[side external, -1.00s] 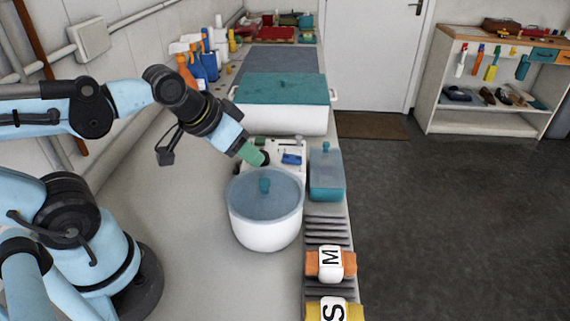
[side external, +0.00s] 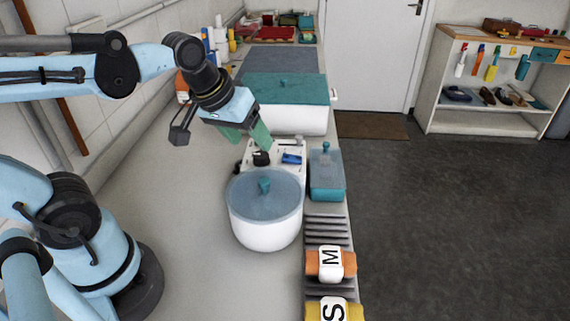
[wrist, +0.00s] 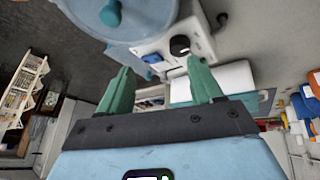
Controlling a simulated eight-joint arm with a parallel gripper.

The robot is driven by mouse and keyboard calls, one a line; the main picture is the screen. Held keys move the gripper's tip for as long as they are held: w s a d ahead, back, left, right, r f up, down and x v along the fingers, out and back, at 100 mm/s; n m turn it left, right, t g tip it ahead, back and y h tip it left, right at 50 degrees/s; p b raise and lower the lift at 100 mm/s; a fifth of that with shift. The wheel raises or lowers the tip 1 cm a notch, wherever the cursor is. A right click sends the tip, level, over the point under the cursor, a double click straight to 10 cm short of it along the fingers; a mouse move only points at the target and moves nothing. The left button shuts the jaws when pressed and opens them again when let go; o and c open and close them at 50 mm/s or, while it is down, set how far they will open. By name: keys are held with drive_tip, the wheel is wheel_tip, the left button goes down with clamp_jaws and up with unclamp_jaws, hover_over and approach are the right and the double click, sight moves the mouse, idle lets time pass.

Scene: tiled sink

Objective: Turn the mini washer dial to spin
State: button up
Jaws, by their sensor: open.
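In the wrist view, the dial (wrist: 180,45) is beyond the fingertips. My gripper (side external: 250,137), with green fingers, is above and behind the dial, apart from it. The wrist view shows my gripper (wrist: 160,66) open and empty. The dial's exact pointing is too small to read.
A lidded teal box (side external: 327,178) stands right of the washer. A large white container with a teal lid (side external: 284,88) is behind it. Bundles tagged M (side external: 330,263) and S (side external: 334,311) lie in front right. The counter left of the washer is clear.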

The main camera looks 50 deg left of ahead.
sight(261, 154)
drive_tip(key=w+a+r+n+g, duration=0.4)
drive_tip(key=w+n+g, duration=0.15)
drive_tip(key=n, duration=0.85)
wheel_tip(261, 154, down, 12)
drive_tip(key=shift+w+d, duration=0.1)
drive_tip(key=shift+d, duration=0.05)
drive_tip(key=shift+c, duration=0.4)
drive_tip(key=c, duration=1)
